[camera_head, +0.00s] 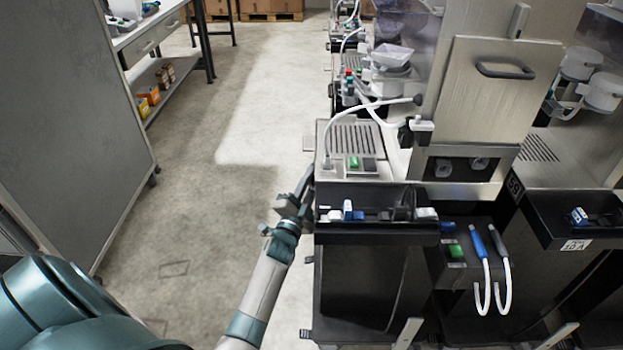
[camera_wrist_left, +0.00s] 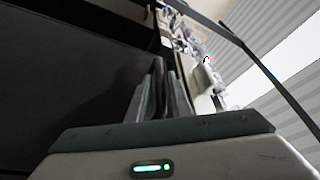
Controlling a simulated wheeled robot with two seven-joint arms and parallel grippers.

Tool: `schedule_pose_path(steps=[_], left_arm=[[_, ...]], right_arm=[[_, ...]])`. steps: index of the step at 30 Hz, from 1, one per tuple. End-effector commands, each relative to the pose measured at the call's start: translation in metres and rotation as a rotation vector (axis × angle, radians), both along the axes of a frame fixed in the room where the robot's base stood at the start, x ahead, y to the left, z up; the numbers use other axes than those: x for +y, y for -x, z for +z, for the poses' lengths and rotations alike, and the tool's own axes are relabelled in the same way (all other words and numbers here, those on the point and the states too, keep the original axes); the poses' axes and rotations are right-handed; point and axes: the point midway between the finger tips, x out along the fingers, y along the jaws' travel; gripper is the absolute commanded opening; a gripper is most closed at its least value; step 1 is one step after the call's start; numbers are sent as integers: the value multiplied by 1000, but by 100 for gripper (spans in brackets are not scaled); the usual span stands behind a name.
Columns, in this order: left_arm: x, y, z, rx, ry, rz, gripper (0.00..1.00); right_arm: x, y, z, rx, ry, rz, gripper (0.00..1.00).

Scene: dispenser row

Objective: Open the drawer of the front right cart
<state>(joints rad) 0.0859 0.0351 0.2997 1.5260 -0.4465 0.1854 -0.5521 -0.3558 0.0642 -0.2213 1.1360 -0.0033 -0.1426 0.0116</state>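A dark cart (camera_head: 362,285) with a shallow black front tray or drawer (camera_head: 370,228) stands near the middle of the head view. Small blue and white items lie in its top. A second cart with a black front (camera_head: 575,235) and a white label stands at the right edge. I cannot tell which is the front right cart. My left gripper (camera_head: 296,203) is just left of the middle cart's upper front corner. Its fingers (camera_wrist_left: 163,98) are close together beside a dark panel (camera_wrist_left: 70,75) in the wrist view; contact is unclear. My right gripper is out of view.
A black box with blue and grey pens (camera_head: 480,250) and white looped tubes sits between the carts. A steel dispenser (camera_head: 495,100) rises behind. A grey panel (camera_head: 70,120) and a shelf table (camera_head: 150,45) stand left. The floor (camera_head: 215,190) between is clear.

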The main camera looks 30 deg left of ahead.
Motion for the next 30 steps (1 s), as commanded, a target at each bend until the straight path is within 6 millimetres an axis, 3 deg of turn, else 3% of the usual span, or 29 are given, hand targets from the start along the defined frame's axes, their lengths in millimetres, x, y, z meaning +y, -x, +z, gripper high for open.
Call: schedule_pose_path(steps=[8, 10, 11, 20, 26, 30], left_arm=[[0, -1, 0, 0, 0, 0, 18], [0, 0, 0, 0, 0, 0, 2], [0, 0, 0, 0, 0, 0, 0], [3, 1, 0, 0, -1, 0, 0], [21, 13, 1, 1, -4, 2, 0], [46, 28, 1, 3, -5, 2, 0]], right_arm=[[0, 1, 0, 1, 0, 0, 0], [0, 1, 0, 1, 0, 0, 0], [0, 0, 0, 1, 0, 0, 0], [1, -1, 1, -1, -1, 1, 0], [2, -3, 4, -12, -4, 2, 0], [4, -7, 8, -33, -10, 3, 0]])
